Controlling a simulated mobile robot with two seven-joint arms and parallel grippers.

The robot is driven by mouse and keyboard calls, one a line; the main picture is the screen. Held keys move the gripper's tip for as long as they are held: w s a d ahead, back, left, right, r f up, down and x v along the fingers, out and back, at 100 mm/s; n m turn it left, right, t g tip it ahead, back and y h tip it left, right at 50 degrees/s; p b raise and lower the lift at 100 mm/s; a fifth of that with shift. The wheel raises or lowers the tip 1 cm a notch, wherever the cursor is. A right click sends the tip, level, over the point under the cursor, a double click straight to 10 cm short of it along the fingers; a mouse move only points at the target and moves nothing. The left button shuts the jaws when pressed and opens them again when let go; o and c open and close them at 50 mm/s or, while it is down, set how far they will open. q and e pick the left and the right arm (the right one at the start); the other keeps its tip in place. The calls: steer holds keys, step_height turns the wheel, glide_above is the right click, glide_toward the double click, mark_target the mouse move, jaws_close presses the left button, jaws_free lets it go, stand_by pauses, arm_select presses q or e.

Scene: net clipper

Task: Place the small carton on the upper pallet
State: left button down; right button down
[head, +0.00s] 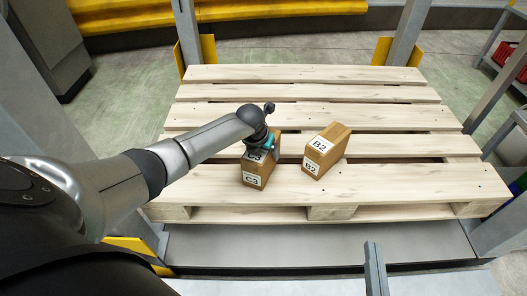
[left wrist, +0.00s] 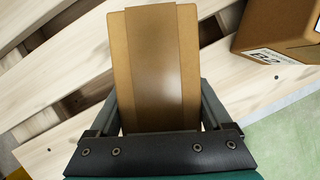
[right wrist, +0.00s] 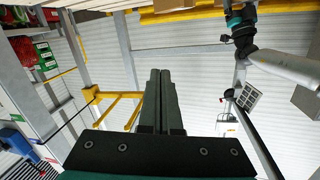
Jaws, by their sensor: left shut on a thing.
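The small carton labelled C3 (head: 255,176) is upright at the front middle of the wooden pallet (head: 400,183). My left gripper (head: 264,147) is over its top and shut on it. In the left wrist view the carton (left wrist: 155,70) sits between the two fingers (left wrist: 158,115), with brown tape along it. I cannot tell whether its base touches the slats. A second carton labelled B2 (head: 327,150) stands on the pallet just to the right, apart from it. My right gripper (head: 375,268) is low in front of the pallet; its fingers (right wrist: 160,80) are together and empty.
The rest of the pallet top is bare, with gaps between slats. Grey posts (head: 408,35) with yellow guards stand at its back corners. A grey ledge (head: 270,245) runs below its front edge. A yellow barrier (head: 250,10) lies behind.

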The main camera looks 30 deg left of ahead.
arm_select(q)
jaws_free()
steer(key=shift+f, duration=0.1)
steer(key=shift+r, duration=0.2)
